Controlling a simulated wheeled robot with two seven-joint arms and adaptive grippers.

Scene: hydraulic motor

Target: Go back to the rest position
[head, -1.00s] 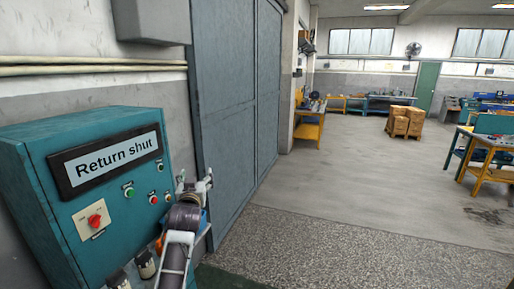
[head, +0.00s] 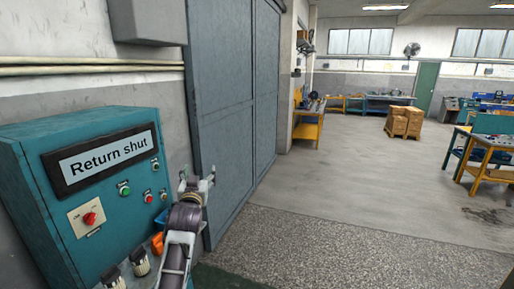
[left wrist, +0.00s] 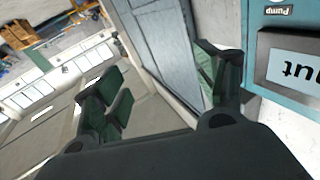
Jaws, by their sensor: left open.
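My left gripper (head: 197,181) is in front of the grey door, just right of the teal control box (head: 40,150) in the head view. It points up and away from me, open and empty, and touches nothing that I can see. In the left wrist view its two dark fingers (left wrist: 165,85) are spread wide with nothing between them. My right gripper is not in view.
The tall grey double door (head: 235,110) stands behind the left gripper. Pipes run along the wall above the box. Cardboard boxes (head: 403,122) and yellow workbenches (head: 490,160) stand farther off at the right. The floor (head: 350,200) between is clear.

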